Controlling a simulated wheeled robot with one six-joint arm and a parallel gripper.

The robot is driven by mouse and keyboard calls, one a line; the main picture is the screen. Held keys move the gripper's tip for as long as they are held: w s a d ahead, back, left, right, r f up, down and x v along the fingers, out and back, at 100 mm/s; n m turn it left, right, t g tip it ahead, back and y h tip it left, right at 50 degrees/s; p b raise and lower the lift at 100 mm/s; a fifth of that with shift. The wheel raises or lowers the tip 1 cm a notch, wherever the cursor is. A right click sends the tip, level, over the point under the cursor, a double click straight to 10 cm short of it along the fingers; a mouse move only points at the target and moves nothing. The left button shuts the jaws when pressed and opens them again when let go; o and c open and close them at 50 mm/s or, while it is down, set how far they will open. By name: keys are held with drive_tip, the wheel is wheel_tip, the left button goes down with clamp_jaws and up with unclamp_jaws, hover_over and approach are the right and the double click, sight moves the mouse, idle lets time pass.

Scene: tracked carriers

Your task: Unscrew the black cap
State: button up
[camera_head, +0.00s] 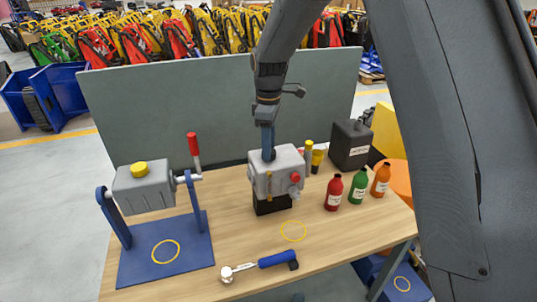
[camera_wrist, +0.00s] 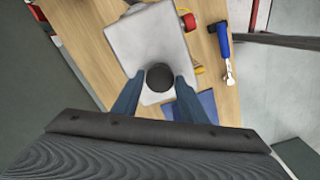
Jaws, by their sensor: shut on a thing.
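The black cap (camera_wrist: 159,77) is round and sits on top of a grey housing (camera_head: 277,172), which stands on a black block (camera_head: 273,204) near the middle of the table. My gripper (camera_head: 268,148) reaches straight down onto the top of the housing. In the wrist view, the two blue fingers of my gripper (camera_wrist: 160,82) are on either side of the cap, shut on it. In the head view the cap is mostly hidden by the fingers. The light grey top of the housing (camera_wrist: 150,42) fills the area around the cap in the wrist view.
Red (camera_head: 334,193), green (camera_head: 357,187) and orange (camera_head: 380,180) bottles stand right of the housing, with a black canister (camera_head: 351,145) behind. A blue stand (camera_head: 165,247) with a grey drum (camera_head: 144,188) is left. A blue-handled tool (camera_head: 278,259) lies in front. A grey panel (camera_head: 200,105) stands behind.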

drive_tip(key=n, duration=0.9)
drive_tip(key=shift+n, duration=0.4)
drive_tip(key=n, duration=0.9)
drive_tip(key=shift+n, duration=0.4)
drive_tip(key=shift+r, duration=0.25)
drive_tip(key=shift+r, duration=0.1)
drive_tip(key=shift+c, duration=0.9)
